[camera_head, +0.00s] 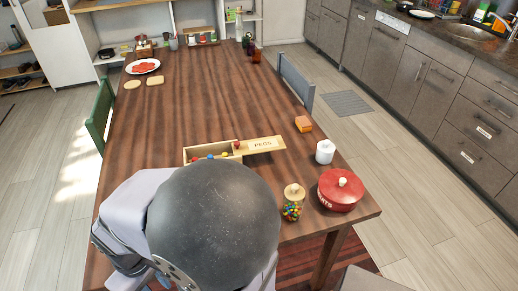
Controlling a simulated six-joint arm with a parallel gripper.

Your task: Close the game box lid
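The game box (196,149) is a small pale wooden box on the near part of the table. Small red, blue and yellow pieces show inside it. Its lid (263,145), marked "PEGS", is open and extends to the right from the box's right end. A red piece shows where the lid meets the box. The box's near side is partly hidden behind a large dark rounded part of my arm. My gripper is not visible; my arm fills the bottom left of the view.
Right of the box are an orange block (303,124), a white jar (325,152), a candy jar (293,203) and a red pot (341,190). A plate (143,66) with red food stands far left.

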